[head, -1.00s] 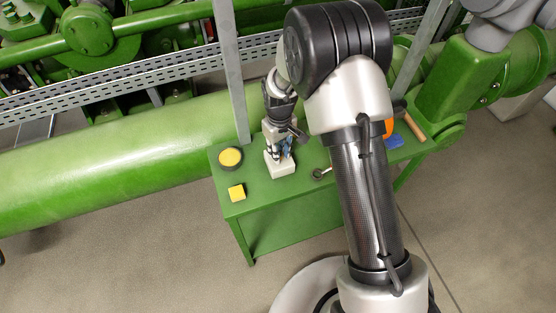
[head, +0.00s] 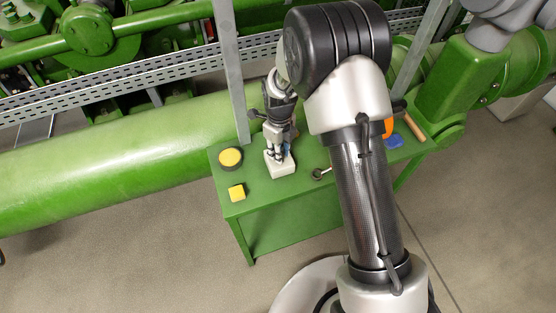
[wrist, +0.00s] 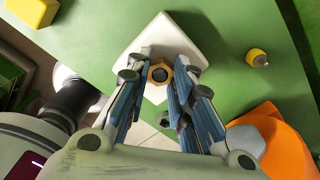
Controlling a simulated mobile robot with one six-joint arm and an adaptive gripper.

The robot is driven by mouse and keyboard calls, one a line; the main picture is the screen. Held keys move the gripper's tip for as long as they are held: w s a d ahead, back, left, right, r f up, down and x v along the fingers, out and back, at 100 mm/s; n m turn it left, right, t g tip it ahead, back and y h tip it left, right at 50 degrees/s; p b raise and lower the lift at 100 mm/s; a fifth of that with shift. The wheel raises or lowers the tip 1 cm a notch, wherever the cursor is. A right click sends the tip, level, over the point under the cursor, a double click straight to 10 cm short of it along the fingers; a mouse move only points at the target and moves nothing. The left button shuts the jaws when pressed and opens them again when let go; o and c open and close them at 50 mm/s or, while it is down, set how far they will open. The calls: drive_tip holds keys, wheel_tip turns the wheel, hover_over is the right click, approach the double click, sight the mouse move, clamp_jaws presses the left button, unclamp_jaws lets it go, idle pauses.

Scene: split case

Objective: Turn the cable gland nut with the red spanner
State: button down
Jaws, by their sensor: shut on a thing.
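The cable gland nut (wrist: 160,72) is a brass-coloured hexagon with a dark bore, on a white block (wrist: 160,32) in the wrist view. The same white block (head: 281,166) stands on the green table in the head view, below my gripper (head: 277,150). In the wrist view my gripper (wrist: 160,75) points down at the block, with one fingertip on each side of the nut, shut on it. No red spanner shows in my fingers. A metal tool with a ring end (head: 319,174) lies right of the block, partly hidden by my arm; its colour is not clearly red.
A yellow disc (head: 230,157) and a yellow cube (head: 237,192) stand on the table (head: 252,200) left of the block. Right of my arm lie an orange thing (head: 388,127), a blue thing (head: 394,142) and a wooden handle (head: 414,126). A grey post (head: 232,80) rises behind the table.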

drive_tip(key=m, duration=0.3)
drive_tip(key=c, duration=1.3)
unclamp_jaws()
drive_tip(key=shift+c, duration=0.2)
drive_tip(key=c, duration=0.3)
